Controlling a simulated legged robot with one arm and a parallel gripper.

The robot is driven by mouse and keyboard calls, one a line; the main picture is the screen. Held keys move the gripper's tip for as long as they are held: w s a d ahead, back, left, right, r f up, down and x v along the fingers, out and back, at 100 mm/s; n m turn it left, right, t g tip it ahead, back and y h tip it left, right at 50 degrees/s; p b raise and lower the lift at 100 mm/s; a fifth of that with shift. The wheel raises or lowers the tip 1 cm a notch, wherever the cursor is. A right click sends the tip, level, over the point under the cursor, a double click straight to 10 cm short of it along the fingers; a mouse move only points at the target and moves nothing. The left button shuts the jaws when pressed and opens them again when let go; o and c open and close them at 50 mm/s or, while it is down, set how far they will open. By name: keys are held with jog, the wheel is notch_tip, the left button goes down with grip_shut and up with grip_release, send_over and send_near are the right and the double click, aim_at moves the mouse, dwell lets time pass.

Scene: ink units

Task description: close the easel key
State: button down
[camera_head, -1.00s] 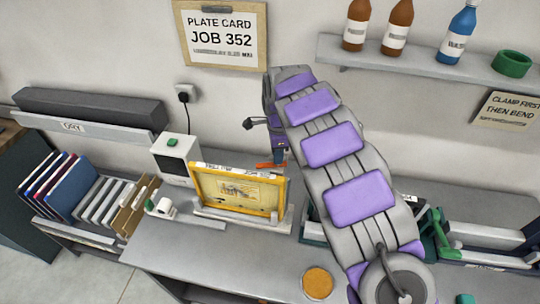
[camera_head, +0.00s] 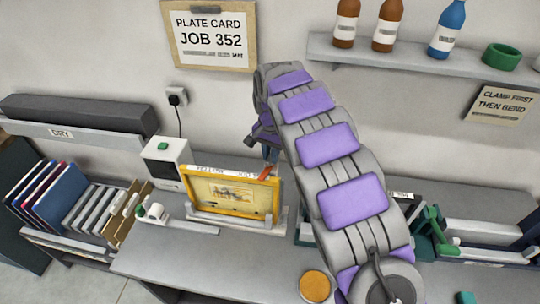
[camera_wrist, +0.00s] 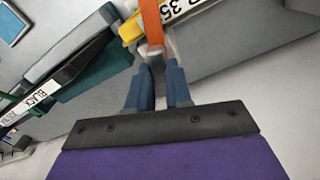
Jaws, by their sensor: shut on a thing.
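The yellow plate frame (camera_head: 232,211) stands upright on the easel on the bench in the head view. The orange easel key (camera_head: 266,172) is at the frame's upper right corner and slants. In the wrist view the orange key (camera_wrist: 151,20) runs up from the fingertips, beside the yellow edge of the frame (camera_wrist: 130,28). My gripper (camera_wrist: 157,72) has its blue fingers close together at the key's pale near end and is shut on it. In the head view my gripper (camera_head: 270,152) is small and partly hidden by my arm behind the frame's right corner.
A white box with a green button (camera_head: 165,160) stands left of the easel. An orange round lid (camera_head: 315,286) lies at the bench's front. Racked plates (camera_head: 75,198) stand at left, green-handled equipment (camera_head: 435,225) at right. A bottle shelf (camera_head: 420,64) overhangs right.

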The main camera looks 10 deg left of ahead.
jog(key=shift+w+r+n+b, duration=0.1)
jog(key=shift+r+n+b, duration=0.1)
jog(key=shift+n, duration=0.65)
jog(key=shift+w+r+n+b, duration=0.1)
jog(key=shift+n+b, duration=0.05)
jog(key=shift+n, duration=0.7)
jog(key=c, duration=1.4)
grip_release()
jog(key=shift+c, duration=0.2)
jog(key=o, duration=0.4)
jog(key=shift+a+f, duration=0.1)
jog(key=shift+f, duration=0.1)
notch_tip(320, 180, up, 17)
jog(key=p, duration=0.3)
jog(key=shift+r, duration=0.2)
